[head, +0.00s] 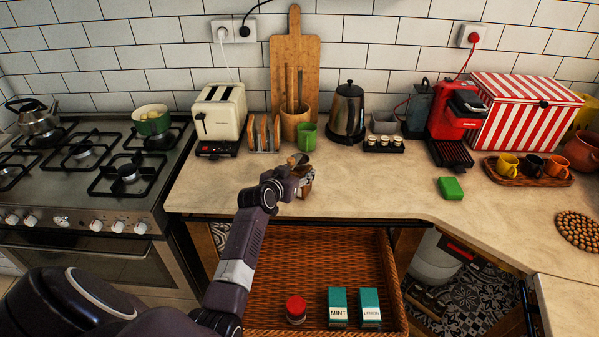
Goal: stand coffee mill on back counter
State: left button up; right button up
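The coffee mill (306,190) is a small brown wooden thing at my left gripper, over the counter in front of the green mug. My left gripper (301,174) is around it and appears shut on it. The gripper and wrist hide much of the mill, and I cannot tell whether its base touches the counter. The back counter (380,180) is a beige stone top along the tiled wall. My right gripper is not in view.
A wicker drawer (270,268) stands open below, holding a red-lidded jar (296,309) and two tea boxes (338,306). A green mug (308,136), kettle (347,112) and toaster (220,110) stand behind. A green box (450,188) lies right; counter between is clear.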

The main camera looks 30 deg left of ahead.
pick_arm(q)
jog(key=o, duration=0.4)
jog(key=shift+r, duration=0.2)
jog(key=shift+s, duration=0.35)
jog(key=v, duration=1.1)
jog(key=shift+r+b, duration=0.2)
jog(key=shift+b, duration=0.25)
jog(key=shift+s, duration=0.1)
